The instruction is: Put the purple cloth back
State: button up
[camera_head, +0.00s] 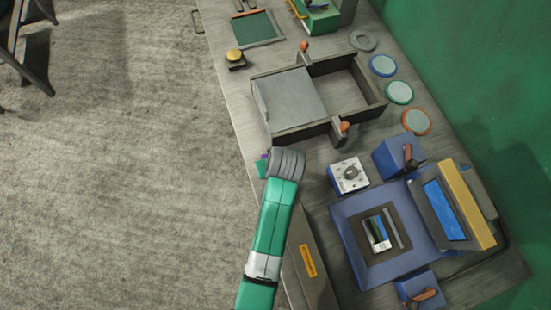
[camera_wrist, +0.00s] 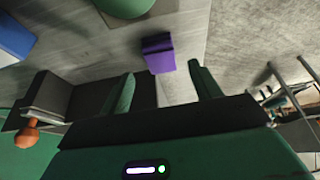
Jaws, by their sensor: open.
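The purple cloth (camera_wrist: 158,53) shows in the wrist view as a small folded, block-like bundle on the grey table, near the table's edge. My gripper (camera_wrist: 163,84) is open, with its two green fingers apart and nothing between them. The cloth appears beyond the fingertips, roughly in line with the gap. In the head view only a small purple patch (camera_head: 264,156) shows at the table's left edge beside the end of my arm. My arm hides most of the gripper there.
A dark-framed tray with a grey panel (camera_head: 290,100) and orange-knobbed handles stands just above my arm's end in the head view. A white dial box (camera_head: 349,174) and a blue press-like machine (camera_head: 361,273) stand to the right. Open floor lies left of the table.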

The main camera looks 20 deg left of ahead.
jog(key=v, duration=0.6)
jog(key=shift+r+p, duration=0.35)
jog(key=shift+s, duration=0.15)
jog(key=w+d+r+m+t, duration=0.1)
jog(key=w+r+t, duration=0.3)
jog(key=r, duration=0.6)
jog(key=w+d+r+m+t, duration=0.1)
jog(key=w+d+r+t, duration=0.15)
jog(key=w+r, duration=0.45)
notch_tip(320, 180, up, 21)
jog(key=s+d+m+t, duration=0.2)
jog(key=d+m+t, duration=0.1)
jog(key=t, duration=0.3)
jog(key=s+d+r+m+t+h, duration=0.1)
jog(key=s+r+t, duration=0.3)
jog(key=r, duration=0.7)
jog(key=s+d+r+m+t+h, duration=0.2)
jog(key=s+r+t, duration=0.3)
jog(key=s+r, duration=0.4)
notch_tip(320, 180, up, 4)
jog(key=shift+d+f, duration=0.2)
jog(key=shift+d, duration=0.65)
